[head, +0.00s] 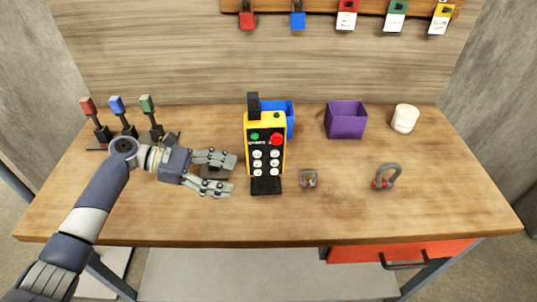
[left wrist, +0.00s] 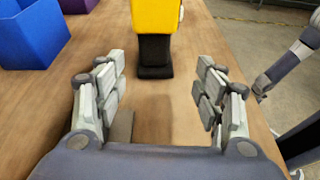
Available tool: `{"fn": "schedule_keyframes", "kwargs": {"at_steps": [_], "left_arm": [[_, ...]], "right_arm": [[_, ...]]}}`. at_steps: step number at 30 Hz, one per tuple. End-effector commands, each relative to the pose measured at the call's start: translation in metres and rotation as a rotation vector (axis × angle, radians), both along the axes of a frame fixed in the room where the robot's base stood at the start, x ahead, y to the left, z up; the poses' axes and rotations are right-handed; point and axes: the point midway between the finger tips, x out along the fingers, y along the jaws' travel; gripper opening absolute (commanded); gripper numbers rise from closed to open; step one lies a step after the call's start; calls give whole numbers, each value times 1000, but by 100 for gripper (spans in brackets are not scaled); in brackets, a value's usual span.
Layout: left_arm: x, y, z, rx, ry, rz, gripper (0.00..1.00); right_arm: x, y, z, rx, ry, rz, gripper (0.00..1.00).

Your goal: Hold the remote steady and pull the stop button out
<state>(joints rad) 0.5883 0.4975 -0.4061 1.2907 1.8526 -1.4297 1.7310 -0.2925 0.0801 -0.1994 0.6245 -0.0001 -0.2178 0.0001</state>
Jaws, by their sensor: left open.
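The yellow remote (head: 250,146) stands upright on a black foot (head: 266,185) near the middle of the table. Its red stop button (head: 277,139) is at the upper right of its face, beside a green button (head: 254,136). I cannot tell whether the red one is in or out. My left gripper (head: 234,174) is open and empty, just left of the remote with its fingers pointing at it. In the left wrist view the remote (left wrist: 156,15) is ahead, beyond the open fingers, its top cut off. What seems to be my right gripper (left wrist: 261,91) shows small there.
A blue bin (head: 283,106) stands behind the remote, a purple bin (head: 346,121) and white cup (head: 405,118) further right. Two grey shackles (head: 308,178) (head: 386,177) lie right of the remote. Levers (head: 125,118) stand at left. The front right table is clear.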

Motion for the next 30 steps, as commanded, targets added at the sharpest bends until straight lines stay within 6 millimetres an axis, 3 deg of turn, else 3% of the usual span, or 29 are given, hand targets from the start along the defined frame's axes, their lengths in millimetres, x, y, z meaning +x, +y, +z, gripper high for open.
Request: {"fn": "schedule_keyframes", "kwargs": {"at_steps": [8,19,21,30], "left_arm": [[6,-6,-2,-23,36,17,63],[6,-56,-19,-23,33,18,63],[6,-66,-15,-23,37,18,63],[6,-89,-25,-23,34,18,63]], "right_arm": [[-10,-1,-12,-1,16,0,42],[-16,-1,-35,-2,25,0,42],[-14,-1,-23,-2,22,0,42],[-8,0,-15,0,11,1,42]]}}
